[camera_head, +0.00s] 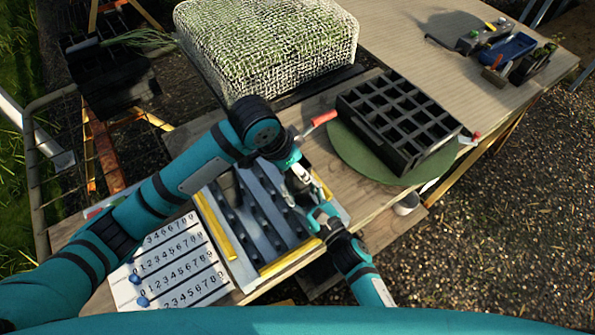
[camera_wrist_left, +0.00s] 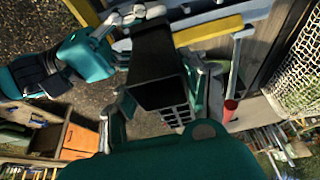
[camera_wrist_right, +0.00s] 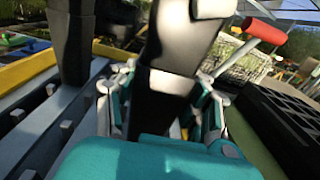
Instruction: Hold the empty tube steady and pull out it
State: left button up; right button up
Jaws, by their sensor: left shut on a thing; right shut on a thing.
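A black square tube piece (camera_wrist_right: 160,110) is held between my two grippers above the grey rack. My left gripper (camera_head: 298,176) is shut on its upper part. My right gripper (camera_head: 320,212) is shut on it from the front right. In the left wrist view the black tube (camera_wrist_left: 155,55) runs between the fingers, with a wider rim facing the camera. In the right wrist view it runs tilted from between the fingers, with a pale band midway. I cannot tell whether it is one tube or two nested ones. The fingers hide much of it in the head view.
The grey rack (camera_head: 262,262) has yellow side rails and dark slots. A numbered white board (camera_head: 178,262) with blue pegs lies left. A black celled tray (camera_head: 365,95) sits on a green disc (camera_head: 345,150). A red-handled tool (camera_head: 323,118) lies behind. A netted block (camera_head: 268,45) stands at the back.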

pick_arm(q)
notch_tip(320, 180, up, 8)
jog(key=shift+r, duration=0.15)
pick_arm(e)
jog(key=o, duration=1.2)
jog(key=v, duration=1.2)
pick_arm(q)
jog(key=shift+s, duration=0.1)
